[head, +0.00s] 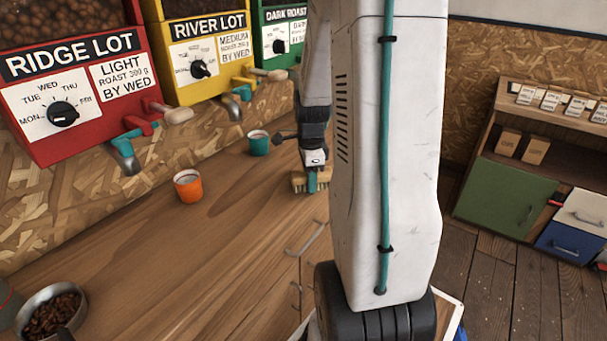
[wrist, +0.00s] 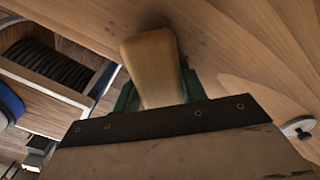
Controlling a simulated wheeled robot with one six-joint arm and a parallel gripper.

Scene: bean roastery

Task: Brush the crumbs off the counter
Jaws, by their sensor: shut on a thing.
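My gripper (head: 313,184), with teal fingers, points down at the wooden counter (head: 215,245) near its front edge. It is shut on a tan brush (head: 298,183), whose ends show on both sides of the fingers, low at the counter top. I cannot tell whether the bristles touch the wood. In the wrist view the tan wooden part of the brush (wrist: 152,68) sits between the green fingers, with the counter grain beyond. I can make out no crumbs in either view. My arm hides part of the counter in the head view.
An orange cup (head: 188,187) and a teal cup (head: 258,144) stand on the counter below the red (head: 75,85) and yellow (head: 205,55) dispensers. A metal bowl of beans (head: 50,312) is at the near left. Drawers with handles (head: 306,238) are below the front edge.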

